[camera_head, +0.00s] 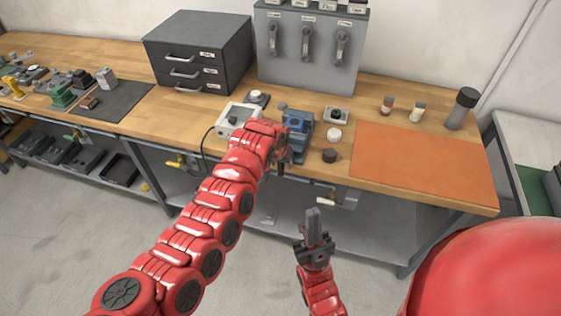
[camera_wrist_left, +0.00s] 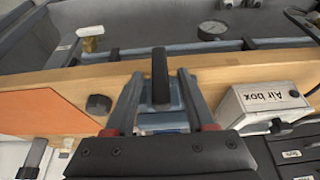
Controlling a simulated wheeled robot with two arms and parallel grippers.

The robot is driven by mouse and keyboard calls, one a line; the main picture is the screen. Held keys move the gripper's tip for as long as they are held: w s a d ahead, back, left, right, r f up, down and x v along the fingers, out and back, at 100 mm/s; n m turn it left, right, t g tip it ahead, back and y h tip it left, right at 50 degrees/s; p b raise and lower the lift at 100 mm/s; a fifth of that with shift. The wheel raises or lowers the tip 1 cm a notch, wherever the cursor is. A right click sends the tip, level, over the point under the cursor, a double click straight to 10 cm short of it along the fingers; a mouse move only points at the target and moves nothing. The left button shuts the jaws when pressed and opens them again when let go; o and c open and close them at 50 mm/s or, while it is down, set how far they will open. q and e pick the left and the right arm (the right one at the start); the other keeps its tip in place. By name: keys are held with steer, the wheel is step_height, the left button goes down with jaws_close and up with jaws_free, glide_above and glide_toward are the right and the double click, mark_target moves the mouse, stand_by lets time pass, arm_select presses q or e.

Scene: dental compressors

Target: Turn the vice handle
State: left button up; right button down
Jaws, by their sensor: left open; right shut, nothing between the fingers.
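The blue vice (camera_head: 298,122) stands at the front edge of the wooden workbench in the head view. My left gripper (camera_head: 284,162) is at its front, partly hiding the vice handle there. In the left wrist view, the dark bar-shaped vice handle (camera_wrist_left: 160,70) lies between the two open fingers of my left gripper (camera_wrist_left: 159,78), with a gap on each side. Part of the blue vice (camera_wrist_left: 160,118) shows behind it. My right gripper (camera_head: 313,225) is shut and empty, low in front of the bench and away from the vice.
The air box (camera_head: 238,120) stands left of the vice and also shows in the left wrist view (camera_wrist_left: 265,103). A black round knob (camera_head: 329,155) and a white one (camera_head: 334,135) sit right of the vice. An orange mat (camera_head: 425,163) lies clear at the right.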

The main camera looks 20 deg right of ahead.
arm_select(q)
steer(key=shift+w+f, duration=0.1)
steer(key=shift+f, duration=0.15)
steer(key=shift+c, duration=0.3)
jaws_close()
steer(key=shift+d+f+y+b, duration=0.15)
steer(key=shift+y+b, duration=0.15)
steer(key=shift+b, duration=0.2)
steer(key=shift+s+d+f+m+t+y+b, duration=0.25)
steer(key=shift+m+t+y+b, duration=1.55)
steer(key=shift+b, duration=4.95)
steer(key=shift+f+m+t+y+b, duration=0.4)
steer(key=shift+t+y+b, duration=2.6)
steer(key=shift+b, duration=3.8)
steer(key=shift+s+d+f+m+t+y+b, duration=0.15)
steer(key=shift+m+t+y+b, duration=1.65)
steer(key=shift+b, duration=4.95)
steer(key=shift+n+t, duration=0.6)
steer(key=shift+t, duration=0.5)
